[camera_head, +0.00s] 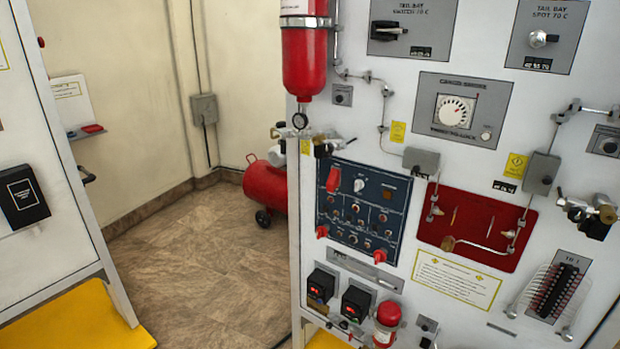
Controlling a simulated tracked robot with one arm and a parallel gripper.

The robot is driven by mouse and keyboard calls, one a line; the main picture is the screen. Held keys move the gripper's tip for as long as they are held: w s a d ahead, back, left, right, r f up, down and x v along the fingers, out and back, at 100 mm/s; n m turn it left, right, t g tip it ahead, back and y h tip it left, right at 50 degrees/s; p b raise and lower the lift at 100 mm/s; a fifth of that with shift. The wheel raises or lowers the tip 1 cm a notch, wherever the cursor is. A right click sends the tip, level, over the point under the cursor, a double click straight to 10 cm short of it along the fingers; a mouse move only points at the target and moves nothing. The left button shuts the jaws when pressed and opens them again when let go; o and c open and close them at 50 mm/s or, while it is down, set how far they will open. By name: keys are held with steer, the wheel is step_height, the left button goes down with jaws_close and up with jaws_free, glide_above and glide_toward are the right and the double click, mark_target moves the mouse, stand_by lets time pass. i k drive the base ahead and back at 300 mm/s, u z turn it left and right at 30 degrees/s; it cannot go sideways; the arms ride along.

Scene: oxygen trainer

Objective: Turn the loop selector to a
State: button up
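A white equipment panel (345,130) fills the right half of the view. No label reading "loop selector" can be made out. A dark blue control panel (332,218) on it carries a small white rotary knob (360,185), with a red guarded switch (334,179) to its left and an amber-brown indicator (390,193) to its right. This knob may be the loop selector, but its lettering is too small to read. Several small knobs or lights sit in rows below it. My gripper is not in view.
Above are a grey panel with a white dial (455,110), a black-handled switch (387,31) and a red cylinder (304,55). A red recessed board (478,226) lies right of the blue panel. Open brown floor (195,265) lies left, with a red compressor (265,183) behind.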

mark_target(359, 183)
steer(key=u, duration=0.4)
steer(key=i, duration=1.6)
